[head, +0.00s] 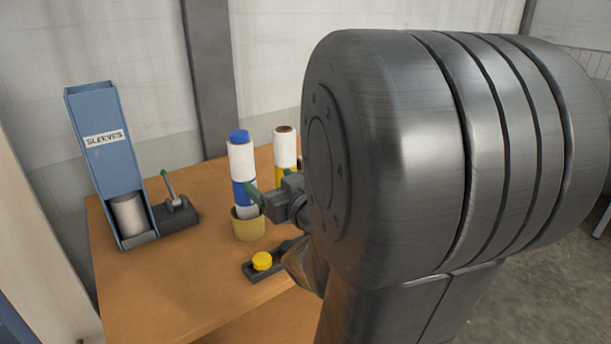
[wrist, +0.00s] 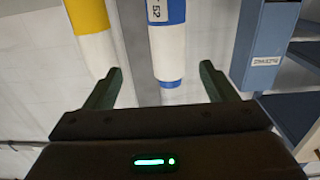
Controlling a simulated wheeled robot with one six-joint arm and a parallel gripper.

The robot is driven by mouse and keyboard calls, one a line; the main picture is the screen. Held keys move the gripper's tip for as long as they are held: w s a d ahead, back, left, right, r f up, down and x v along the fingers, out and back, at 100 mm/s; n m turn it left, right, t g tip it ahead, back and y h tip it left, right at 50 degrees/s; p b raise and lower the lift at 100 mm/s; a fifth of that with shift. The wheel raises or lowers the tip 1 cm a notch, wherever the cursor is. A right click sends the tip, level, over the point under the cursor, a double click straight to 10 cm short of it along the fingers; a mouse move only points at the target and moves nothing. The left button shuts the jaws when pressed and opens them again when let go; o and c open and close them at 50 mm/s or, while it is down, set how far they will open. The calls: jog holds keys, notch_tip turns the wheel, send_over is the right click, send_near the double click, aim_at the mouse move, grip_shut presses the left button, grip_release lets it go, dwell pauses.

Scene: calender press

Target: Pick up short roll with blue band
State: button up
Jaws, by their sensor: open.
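The roll with the blue band (head: 242,162) is white with a blue top and a blue band lower down. It stands upright in a tan ring-shaped holder (head: 249,229) on the table. In the wrist view, which is upside down, the roll (wrist: 171,50) lies between the two green fingers of my gripper (wrist: 161,70), with gaps on both sides. My gripper (head: 262,198) is open and empty, at the roll's right side in the head view. My arm hides part of the table and of the gripper.
A white roll with a yellow band (head: 285,145) stands close behind, to the right. A blue SLEEVES dispenser (head: 103,145) and a dark block with a green-tipped lever (head: 177,215) are at left. A yellow button (head: 262,261) sits in front. The table's (head: 165,300) front left is clear.

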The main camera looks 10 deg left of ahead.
aim_at(250, 166)
jog(key=x, duration=0.8)
jog(key=shift+a+r+p, duration=0.1)
jog(key=shift+a+p, duration=0.2)
jog(key=shift+a, duration=0.2)
jog(key=shift+s+a+f+p+x, duration=0.15)
jog(key=shift+p+x, duration=0.1)
jog(key=shift+x, duration=1.05)
jog(key=shift+s+a+f+p+x, duration=0.1)
jog(key=shift+p+x, duration=0.15)
jog(key=shift+x, duration=1.1)
jog(key=c, duration=1.5)
notch_tip(250, 166, up, 10)
jog(key=shift+r+p, duration=0.1)
jog(key=shift+p, duration=0.2)
jog(key=shift+c, duration=0.2)
